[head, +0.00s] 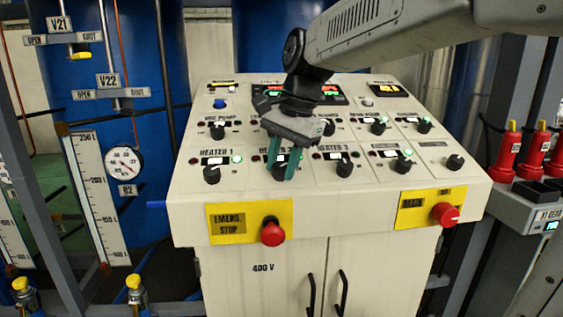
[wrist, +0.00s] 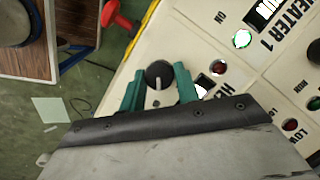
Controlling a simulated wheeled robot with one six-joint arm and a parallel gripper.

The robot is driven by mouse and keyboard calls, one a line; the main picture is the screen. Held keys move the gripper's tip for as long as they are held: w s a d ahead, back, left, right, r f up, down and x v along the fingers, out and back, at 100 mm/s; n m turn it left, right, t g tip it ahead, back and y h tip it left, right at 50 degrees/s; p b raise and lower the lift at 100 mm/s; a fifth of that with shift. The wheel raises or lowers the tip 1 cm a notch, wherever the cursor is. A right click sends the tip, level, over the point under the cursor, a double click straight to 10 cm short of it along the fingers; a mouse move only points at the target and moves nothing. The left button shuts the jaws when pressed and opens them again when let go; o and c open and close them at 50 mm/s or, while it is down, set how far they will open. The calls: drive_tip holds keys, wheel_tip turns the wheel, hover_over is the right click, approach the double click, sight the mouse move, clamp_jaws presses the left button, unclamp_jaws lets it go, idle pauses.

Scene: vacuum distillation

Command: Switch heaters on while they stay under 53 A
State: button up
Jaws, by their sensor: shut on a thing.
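The control panel (head: 190,185) has a row of heater switches. My gripper (head: 284,172) is over the HEATER 2 place and hides part of its label. In the wrist view its teal fingers (wrist: 159,92) are shut on the black HEATER 2 knob (wrist: 158,74), one on each side. The HEATER 1 knob (head: 211,174) is left of it, and the HEATER 1 green lamp (head: 237,160) glows. The HEATER 3 knob (head: 337,167) is to the right. The digital display (head: 330,90) is partly behind my arm; its digits are too small to read.
A red emergency stop button (head: 272,232) sits on the panel front below my gripper. Another red knob (head: 445,214) is at the front right. More black knobs (head: 379,127) stand in the row behind. Blue tanks (head: 160,55) stand at left, red-handled items (head: 508,150) at right.

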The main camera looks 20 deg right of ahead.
sight(292, 182)
drive_tip(key=shift+m, duration=0.5)
drive_tip(key=o, duration=1)
drive_tip(key=shift+r, duration=0.1)
drive_tip(key=v, duration=0.7)
drive_tip(key=shift+s+d+r, duration=0.15)
drive_tip(key=shift+s+r, duration=0.05)
drive_tip(key=shift+r, duration=0.1)
drive_tip(key=s+f+n, duration=0.4)
drive_tip(key=s+f, duration=0.2)
drive_tip(key=s, duration=0.1)
drive_tip(key=s+f+n+h, duration=0.1)
drive_tip(key=s+f+n, duration=0.3)
drive_tip(key=s+f, duration=0.2)
drive_tip(key=s+f+n+h, duration=0.1)
drive_tip(key=s+f+n, duration=0.4)
drive_tip(key=s, duration=0.3)
drive_tip(key=shift+s+d+f, duration=0.3)
drive_tip(key=shift+d+f, duration=0.1)
drive_tip(key=shift+f, duration=0.3)
